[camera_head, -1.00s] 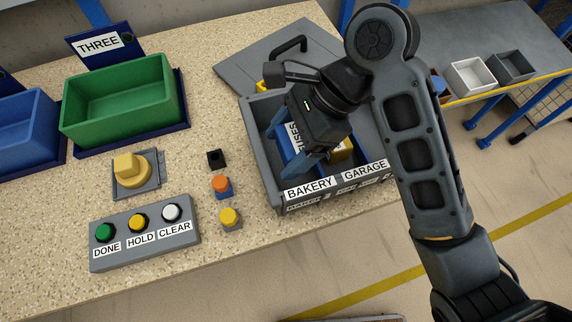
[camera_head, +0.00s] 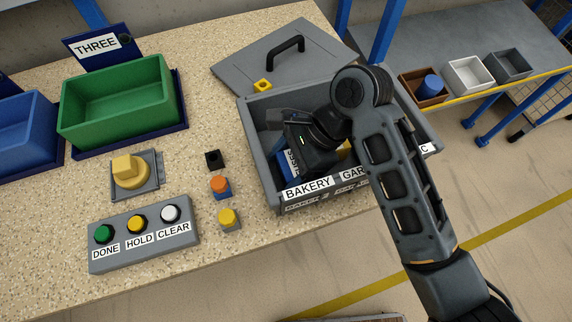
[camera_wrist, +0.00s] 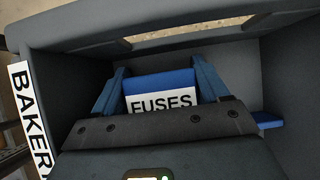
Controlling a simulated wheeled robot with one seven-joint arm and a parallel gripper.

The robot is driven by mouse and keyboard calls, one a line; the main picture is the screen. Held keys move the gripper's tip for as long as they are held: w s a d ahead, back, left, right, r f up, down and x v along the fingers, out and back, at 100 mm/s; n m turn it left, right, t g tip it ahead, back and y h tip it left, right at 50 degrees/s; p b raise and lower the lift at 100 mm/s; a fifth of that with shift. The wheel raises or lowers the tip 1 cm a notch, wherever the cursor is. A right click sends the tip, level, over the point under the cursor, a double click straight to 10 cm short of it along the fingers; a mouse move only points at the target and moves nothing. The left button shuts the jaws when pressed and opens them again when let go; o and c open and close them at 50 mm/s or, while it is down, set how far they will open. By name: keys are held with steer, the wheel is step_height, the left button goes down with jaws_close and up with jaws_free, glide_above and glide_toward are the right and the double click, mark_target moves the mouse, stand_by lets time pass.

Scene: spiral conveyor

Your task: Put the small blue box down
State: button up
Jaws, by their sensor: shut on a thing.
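The small blue box (camera_wrist: 160,82) has a white FUSES label and sits between the two blue fingers of my gripper (camera_wrist: 162,74) in the wrist view. My gripper is shut on it. Both are down inside the grey bin (camera_head: 255,140) with the BAKERY label on its front. In the head view my gripper (camera_head: 305,160) hides most of the box, and only a blue part and some label show. I cannot tell whether the box touches the bin floor.
Another blue piece (camera_wrist: 267,120) lies at the right in the bin. A yellow thing (camera_head: 345,149) is partly hidden behind my wrist. A grey lid (camera_head: 262,62) lies behind the bin. A button panel (camera_head: 140,238) and green tray (camera_head: 118,105) stand left.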

steer(key=o, duration=0.8)
steer(key=v, duration=1.2)
steer(key=shift+r, duration=0.1)
